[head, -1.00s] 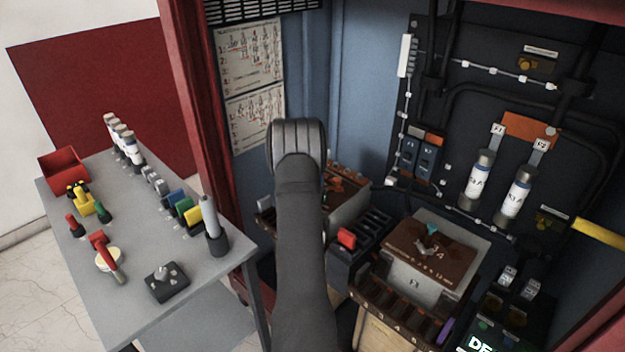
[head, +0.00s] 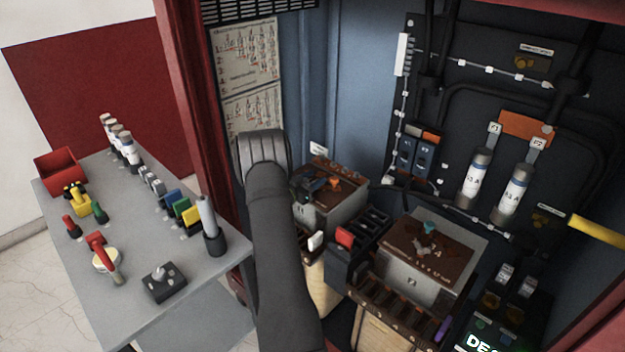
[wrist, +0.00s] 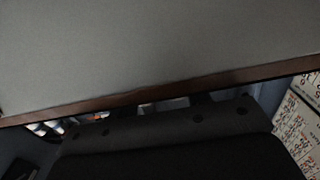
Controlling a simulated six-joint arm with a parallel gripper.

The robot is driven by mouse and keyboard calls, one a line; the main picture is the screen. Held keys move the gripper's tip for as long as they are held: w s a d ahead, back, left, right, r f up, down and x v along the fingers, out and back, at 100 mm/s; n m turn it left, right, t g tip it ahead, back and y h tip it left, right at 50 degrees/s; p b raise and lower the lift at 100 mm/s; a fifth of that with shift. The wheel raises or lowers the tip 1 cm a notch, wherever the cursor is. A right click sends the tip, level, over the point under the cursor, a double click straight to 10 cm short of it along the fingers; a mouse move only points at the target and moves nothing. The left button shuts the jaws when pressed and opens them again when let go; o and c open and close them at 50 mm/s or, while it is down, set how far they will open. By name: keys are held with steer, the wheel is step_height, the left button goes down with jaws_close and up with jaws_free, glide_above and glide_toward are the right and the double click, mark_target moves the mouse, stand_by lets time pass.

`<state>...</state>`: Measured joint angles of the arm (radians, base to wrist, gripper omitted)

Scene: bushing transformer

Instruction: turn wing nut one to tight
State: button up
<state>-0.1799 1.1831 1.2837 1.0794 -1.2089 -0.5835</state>
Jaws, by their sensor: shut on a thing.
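The rear transformer box (head: 345,210) is grey with a brown top and stands at the back left of the cabinet. My dark gripper (head: 322,187) is low over its brown top, small and partly behind my arm. It is shut on what looks like a wing nut there, but the nut is too small and covered to make out. The front transformer box (head: 395,265) has a teal wing nut (head: 429,228) on its brown top, apart from my gripper. The wrist view shows a grey surface with a brown edge (wrist: 150,95) very close; the fingertips are not clear there.
A red-tipped black block (head: 343,237) stands between the boxes. Two white fuses (head: 476,178) are on the back panel. A grey table (head: 135,235) with tools, fuses and a red bin (head: 60,172) stands at left. A red cabinet post (head: 185,100) is close to my arm.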

mark_target(309, 182)
stand_by(0.4)
steer(key=o, duration=1)
steer(key=v, duration=0.7)
steer(key=shift+s+a, duration=0.2)
steer(key=shift+a, duration=0.1)
steer(key=shift+w+d, duration=0.1)
steer(key=shift+d, duration=0.05)
steer(key=x, duration=0.7)
steer(key=shift+d, duration=0.2)
steer(key=shift+w+a+y, duration=0.1)
steer(key=shift+y, duration=0.2)
steer(key=shift+n+t, duration=0.3)
